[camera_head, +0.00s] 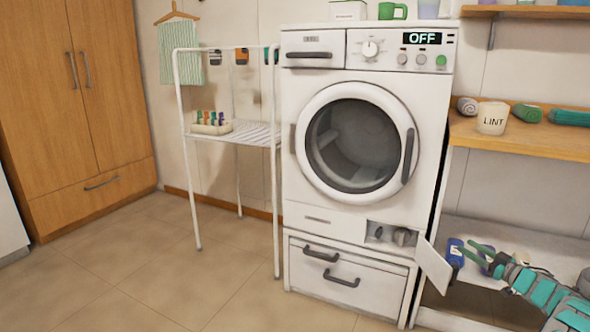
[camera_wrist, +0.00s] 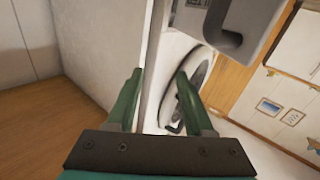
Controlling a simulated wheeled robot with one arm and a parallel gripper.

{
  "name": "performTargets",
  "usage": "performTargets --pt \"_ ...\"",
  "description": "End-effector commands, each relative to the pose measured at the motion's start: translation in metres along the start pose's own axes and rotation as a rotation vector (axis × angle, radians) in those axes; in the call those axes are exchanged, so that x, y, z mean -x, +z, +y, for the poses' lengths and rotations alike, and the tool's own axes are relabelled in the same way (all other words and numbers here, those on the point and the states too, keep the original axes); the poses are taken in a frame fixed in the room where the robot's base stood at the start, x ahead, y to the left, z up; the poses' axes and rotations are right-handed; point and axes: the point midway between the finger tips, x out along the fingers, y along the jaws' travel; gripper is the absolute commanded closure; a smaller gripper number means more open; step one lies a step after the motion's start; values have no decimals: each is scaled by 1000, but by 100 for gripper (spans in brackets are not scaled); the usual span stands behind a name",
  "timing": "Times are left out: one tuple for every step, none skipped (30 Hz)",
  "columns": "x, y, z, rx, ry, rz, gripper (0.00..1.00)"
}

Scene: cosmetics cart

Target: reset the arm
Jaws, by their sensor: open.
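My arm (camera_head: 545,290) reaches in from the lower right in the head view. My gripper (camera_head: 470,248) is at its end, near the small open flap (camera_head: 434,266) at the machine's lower right corner. The gripper also shows in the wrist view (camera_wrist: 159,75), with its two green fingers apart and nothing between them. Blue bottles (camera_head: 455,252) stand on the lower shelf just behind the fingers; I cannot tell whether they touch.
The white washer (camera_head: 297,100) reads OFF, its round door shut. The wooden shelf (camera_head: 540,140) at right holds a LINT bin (camera_head: 492,118) and rolled towels. A drying rack (camera_head: 188,100) and wardrobe (camera_head: 110,70) stand left. The tiled floor (camera_head: 150,290) there is clear.

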Motion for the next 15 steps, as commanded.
performTargets --pt "-16 -22 4 18 35 4 48" --pt "-24 -32 9 29 66 1 48" --pt "-34 -48 12 40 101 1 48" --pt "-41 -56 16 46 133 -4 48" --pt "-48 -66 18 50 159 -7 48" --pt "-56 -80 21 61 197 -13 48" --pt "-62 -89 22 65 223 -17 48" --pt "-68 -97 24 65 251 -24 48" --pt "-74 -108 24 68 286 -33 48" --pt "-79 -117 24 71 311 -41 48" --pt "-83 -124 24 71 338 -51 48" --pt "-88 -134 22 71 369 -63 48" --pt "-91 -141 21 68 395 -76 48" --pt "-95 -147 18 66 416 -87 48" --pt "-98 -155 16 63 448 -106 48"
